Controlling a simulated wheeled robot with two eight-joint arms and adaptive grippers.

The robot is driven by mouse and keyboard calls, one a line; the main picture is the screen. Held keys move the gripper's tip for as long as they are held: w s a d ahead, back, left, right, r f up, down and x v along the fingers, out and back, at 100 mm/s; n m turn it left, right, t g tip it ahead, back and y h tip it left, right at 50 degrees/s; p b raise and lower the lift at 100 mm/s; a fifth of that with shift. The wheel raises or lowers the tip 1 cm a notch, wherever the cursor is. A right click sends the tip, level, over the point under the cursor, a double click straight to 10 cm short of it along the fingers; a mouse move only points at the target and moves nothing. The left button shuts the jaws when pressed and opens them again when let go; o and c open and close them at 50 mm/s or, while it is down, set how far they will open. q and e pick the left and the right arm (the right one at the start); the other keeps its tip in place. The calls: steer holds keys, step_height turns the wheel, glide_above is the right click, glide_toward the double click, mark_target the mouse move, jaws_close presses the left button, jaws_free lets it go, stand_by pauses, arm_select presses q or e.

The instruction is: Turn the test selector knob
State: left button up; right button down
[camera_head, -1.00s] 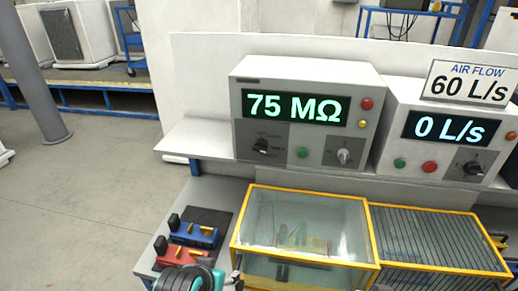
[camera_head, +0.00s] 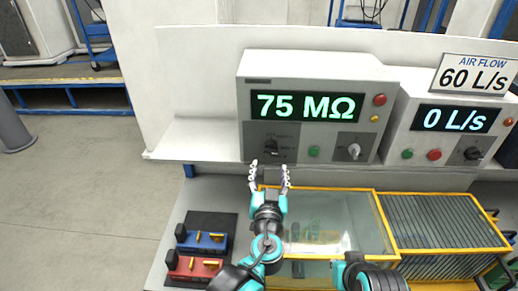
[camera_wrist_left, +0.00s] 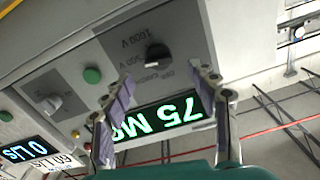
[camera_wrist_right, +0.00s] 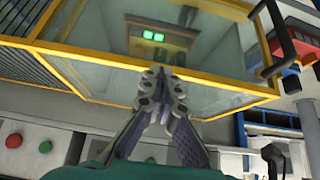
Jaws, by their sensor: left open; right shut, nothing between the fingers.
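The test selector knob (camera_head: 270,147) is a black knob on a dark panel at the lower left of the tester showing 75 MΩ (camera_head: 318,105). In the left wrist view, the knob (camera_wrist_left: 157,55) has printed labels around it, including 1000 V. My left gripper (camera_head: 270,176) is open and empty, just below and in front of the knob. Its fingers (camera_wrist_left: 163,88) show spread in the left wrist view, apart from the knob. My right gripper (camera_wrist_right: 160,82) is shut and empty, over the glass-topped yellow-framed box (camera_head: 345,224).
A grey knob (camera_head: 354,150) and a green button (camera_head: 314,152) sit right of the selector. The air flow unit (camera_head: 440,125) stands to the right. Red (camera_head: 197,267) and blue (camera_head: 203,243) fixtures lie at the left of the bench.

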mark_target(270, 153)
arm_select(q)
steer(key=w, duration=0.4)
steer(key=w+b, duration=0.1)
steer(key=w, duration=0.2)
steer(key=shift+w+d, duration=0.2)
steer(key=shift+w, duration=0.15)
steer(key=shift+r, duration=0.1)
steer(key=c, duration=1.2)
